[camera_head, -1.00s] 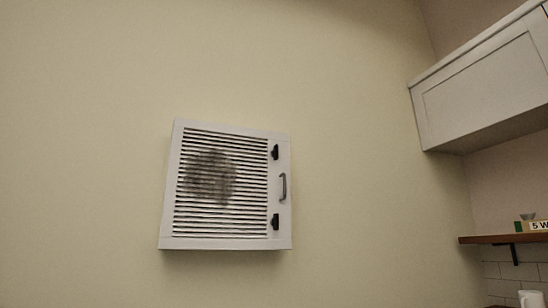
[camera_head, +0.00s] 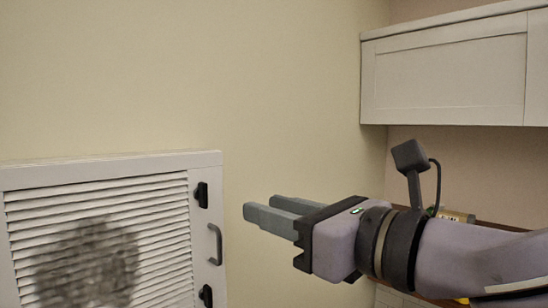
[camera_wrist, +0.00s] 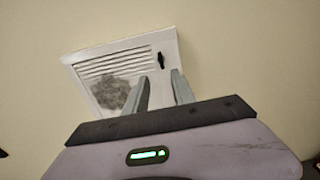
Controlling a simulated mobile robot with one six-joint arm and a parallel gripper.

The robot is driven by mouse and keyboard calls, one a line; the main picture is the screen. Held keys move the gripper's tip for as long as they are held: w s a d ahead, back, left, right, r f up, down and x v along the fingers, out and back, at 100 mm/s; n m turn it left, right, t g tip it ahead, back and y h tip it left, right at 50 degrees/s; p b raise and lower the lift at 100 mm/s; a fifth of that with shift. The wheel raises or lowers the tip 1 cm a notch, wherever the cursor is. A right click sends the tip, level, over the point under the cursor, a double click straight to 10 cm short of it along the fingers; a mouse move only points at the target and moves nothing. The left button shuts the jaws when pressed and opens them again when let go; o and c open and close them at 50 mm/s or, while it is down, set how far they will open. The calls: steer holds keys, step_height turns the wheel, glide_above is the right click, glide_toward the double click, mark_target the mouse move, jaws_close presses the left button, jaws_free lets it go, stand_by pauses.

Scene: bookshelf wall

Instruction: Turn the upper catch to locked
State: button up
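The upper catch (camera_head: 202,195) is a small black piece on the right frame of a white slatted vent cover (camera_head: 100,165). It also shows in the wrist view (camera_wrist: 161,61), beyond and between my fingertips. A lower black catch (camera_head: 206,296) sits below a grey handle (camera_head: 215,244) on the same frame. My gripper (camera_head: 258,208) is to the right of the cover, apart from it and empty. Its two grey fingers stand apart; the gap shows clearly in the wrist view (camera_wrist: 161,76). The handle and lower catch are hidden in the wrist view.
The cover is on a plain cream wall (camera_head: 290,90). A dark smudge (camera_head: 90,265) marks its slats. A white cabinet (camera_head: 450,70) hangs at the upper right, and a wooden shelf is partly hidden behind my arm. The wall between my gripper and the cover is clear.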

steer(key=p, duration=0.3)
glide_toward(205, 185)
steer(key=x, duration=0.8)
steer(key=shift+w+a, duration=0.15)
steer(key=shift+w, duration=0.05)
steer(key=shift+w+a, duration=0.3)
steer(key=shift+s, duration=0.1)
jaws_close()
